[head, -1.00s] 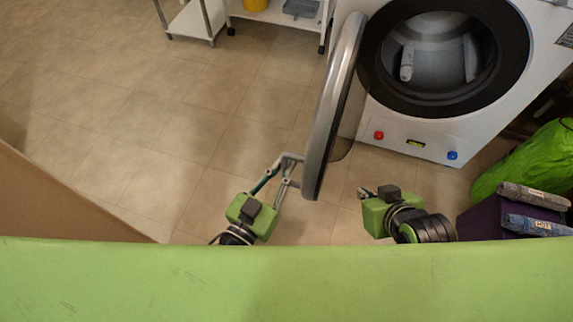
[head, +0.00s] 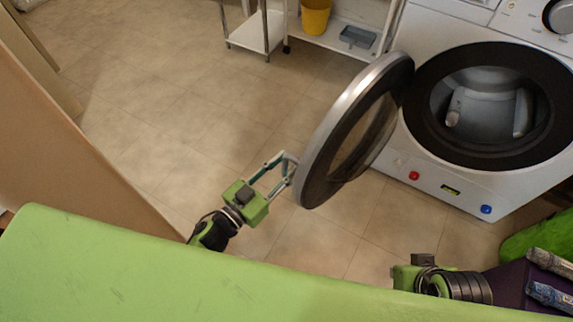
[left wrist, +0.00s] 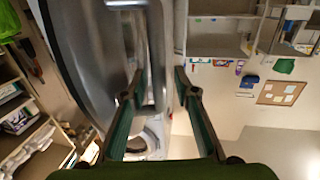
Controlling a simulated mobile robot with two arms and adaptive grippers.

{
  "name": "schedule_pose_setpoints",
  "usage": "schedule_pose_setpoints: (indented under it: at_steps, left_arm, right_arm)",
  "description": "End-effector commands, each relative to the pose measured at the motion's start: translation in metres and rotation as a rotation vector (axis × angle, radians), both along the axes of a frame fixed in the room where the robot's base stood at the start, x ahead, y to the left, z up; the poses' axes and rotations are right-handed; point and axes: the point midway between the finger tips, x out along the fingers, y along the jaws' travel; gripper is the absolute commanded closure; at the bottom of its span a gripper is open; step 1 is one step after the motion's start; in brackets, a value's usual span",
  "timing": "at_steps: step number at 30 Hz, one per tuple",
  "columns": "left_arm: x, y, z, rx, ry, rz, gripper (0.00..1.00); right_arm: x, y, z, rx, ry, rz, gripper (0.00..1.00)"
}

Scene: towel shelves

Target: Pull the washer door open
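The washer (head: 425,180) stands at the right in the head view, with its drum opening showing. Its round door (head: 335,115), with a silver rim and dark inner ring, stands swung wide open to the left of the opening. My left gripper (head: 287,168) is at the door's outer rim, its two fingers spread apart. In the left wrist view the door (left wrist: 80,60) fills the left and middle, and its edge shows behind and between the fingers. I cannot tell whether they touch it. My right gripper (head: 402,268) is low in the head view, with its fingers not clearly visible.
A white cart (head: 262,32) and a shelf with a yellow bucket (head: 316,18) stand at the back. A purple box (head: 510,285) with rolled towels (head: 550,265) and a green bag (head: 535,238) are at the lower right. The tiled floor left of the door is clear.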

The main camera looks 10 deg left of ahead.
Motion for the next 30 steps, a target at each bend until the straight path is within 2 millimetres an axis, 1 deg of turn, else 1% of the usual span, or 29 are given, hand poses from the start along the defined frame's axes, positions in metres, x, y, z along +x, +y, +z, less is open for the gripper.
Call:
schedule_pose_setpoints:
  at_steps: [9, 13, 17, 24, 27, 30]
  left_arm:
    - [-0.001, -0.001, 0.001, 0.002, -0.003, -0.002, 0.71]
    - [-0.009, 0.004, 0.000, 0.003, -0.001, -0.003, 0.71]
    - [-0.030, 0.015, -0.001, 0.004, 0.001, -0.002, 0.71]
    - [-0.075, 0.040, -0.001, 0.003, 0.002, -0.002, 0.71]
    - [-0.090, 0.048, 0.000, 0.003, 0.001, -0.001, 0.71]
    - [-0.099, 0.054, 0.000, 0.004, 0.000, 0.000, 0.71]
  right_arm:
    - [0.001, 0.000, 0.000, 0.000, -0.003, 0.000, 1.00]
    - [0.001, 0.000, 0.000, 0.000, -0.003, 0.000, 1.00]
    - [0.001, 0.000, 0.000, 0.000, -0.003, 0.000, 1.00]
    - [0.001, 0.000, 0.000, 0.000, -0.002, 0.000, 1.00]
    - [0.000, 0.000, 0.000, 0.000, -0.002, 0.000, 1.00]
    - [0.000, 0.000, 0.000, 0.000, -0.002, 0.000, 1.00]
